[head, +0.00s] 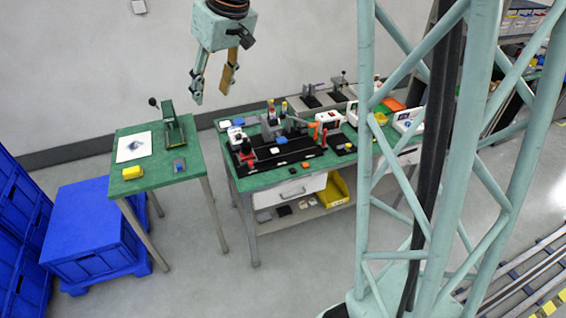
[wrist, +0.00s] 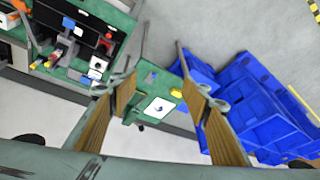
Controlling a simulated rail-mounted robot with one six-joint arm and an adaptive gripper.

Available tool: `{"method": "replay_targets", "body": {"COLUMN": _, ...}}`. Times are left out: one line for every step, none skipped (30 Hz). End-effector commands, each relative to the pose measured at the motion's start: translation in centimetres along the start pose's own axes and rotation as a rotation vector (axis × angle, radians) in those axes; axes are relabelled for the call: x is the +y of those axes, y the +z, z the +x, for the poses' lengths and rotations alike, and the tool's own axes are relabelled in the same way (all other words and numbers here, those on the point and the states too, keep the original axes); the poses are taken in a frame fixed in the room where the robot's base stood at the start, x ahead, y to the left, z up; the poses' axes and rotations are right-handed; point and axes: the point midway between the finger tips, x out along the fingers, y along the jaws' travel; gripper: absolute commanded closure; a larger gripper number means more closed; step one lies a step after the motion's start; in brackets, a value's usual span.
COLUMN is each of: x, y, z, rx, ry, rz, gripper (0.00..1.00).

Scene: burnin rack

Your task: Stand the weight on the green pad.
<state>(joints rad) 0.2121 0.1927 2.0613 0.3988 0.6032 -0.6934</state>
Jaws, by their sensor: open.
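I cannot surely pick out the weight or a separate green pad; things on the tables are small here. My gripper (head: 213,88) is open and empty, high in the air above and behind the tables in the head view. In the wrist view my gripper (wrist: 158,65) has its fingers spread, with the small green-topped table (wrist: 140,80) below and between them. That table holds a yellow block (head: 132,172), a small grey-blue piece (head: 179,165), a white sheet with a dark mark (head: 134,146) and a green lever device (head: 172,125).
A larger green workbench (head: 262,181) to the right carries black fixtures, small parts and white boxes. A yellow bin (head: 335,192) sits on its lower shelf. Blue crates (head: 90,230) stand left of the small table. A narrow gap separates the tables.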

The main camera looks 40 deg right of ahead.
Motion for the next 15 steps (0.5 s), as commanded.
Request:
{"method": "replay_targets", "body": {"x": -0.8, "y": 0.6, "z": -1.0, "rx": 0.0, "ry": 0.0, "rz": 0.001, "gripper": 0.57}}
{"method": "replay_targets", "body": {"x": -1.2, "y": 0.9, "z": -1.5, "rx": 0.0, "ry": 0.001, "rz": 0.001, "gripper": 0.57}}
{"method": "replay_targets", "body": {"x": -1.7, "y": 1.4, "z": -2.1, "rx": -0.002, "ry": 0.003, "rz": 0.003, "gripper": 0.57}}
{"method": "replay_targets", "body": {"x": -2.0, "y": 1.7, "z": -2.6, "rx": -0.002, "ry": 0.004, "rz": 0.005, "gripper": 0.57}}
{"method": "replay_targets", "body": {"x": -2.4, "y": 2.1, "z": -3.1, "rx": -0.003, "ry": 0.004, "rz": 0.006, "gripper": 0.57}}
{"method": "replay_targets", "body": {"x": -2.9, "y": 2.6, "z": -3.7, "rx": -0.005, "ry": 0.005, "rz": 0.009, "gripper": 0.57}}
{"method": "replay_targets", "body": {"x": -3.3, "y": 3.0, "z": -4.2, "rx": -0.005, "ry": 0.006, "rz": 0.01, "gripper": 0.57}}
{"method": "replay_targets", "body": {"x": -3.7, "y": 3.4, "z": -4.6, "rx": -0.007, "ry": 0.006, "rz": 0.01, "gripper": 0.57}}
{"method": "replay_targets", "body": {"x": -4.2, "y": 3.9, "z": -5.2, "rx": -0.008, "ry": 0.008, "rz": 0.013, "gripper": 0.57}}
{"method": "replay_targets", "body": {"x": -4.5, "y": 4.3, "z": -5.6, "rx": -0.009, "ry": 0.009, "rz": 0.014, "gripper": 0.57}}
{"method": "replay_targets", "body": {"x": -4.9, "y": 4.7, "z": -6.1, "rx": -0.009, "ry": 0.01, "rz": 0.015, "gripper": 0.57}}
{"method": "replay_targets", "body": {"x": -5.3, "y": 5.3, "z": -6.7, "rx": -0.01, "ry": 0.011, "rz": 0.018, "gripper": 0.57}}
{"method": "replay_targets", "body": {"x": -5.7, "y": 5.7, "z": -7.1, "rx": -0.012, "ry": 0.013, "rz": 0.019, "gripper": 0.57}}
{"method": "replay_targets", "body": {"x": -6.0, "y": 6.2, "z": -7.5, "rx": -0.013, "ry": 0.014, "rz": 0.021, "gripper": 0.57}}
{"method": "replay_targets", "body": {"x": -6.4, "y": 6.7, "z": -8.2, "rx": -0.013, "ry": 0.016, "rz": 0.024, "gripper": 0.57}}
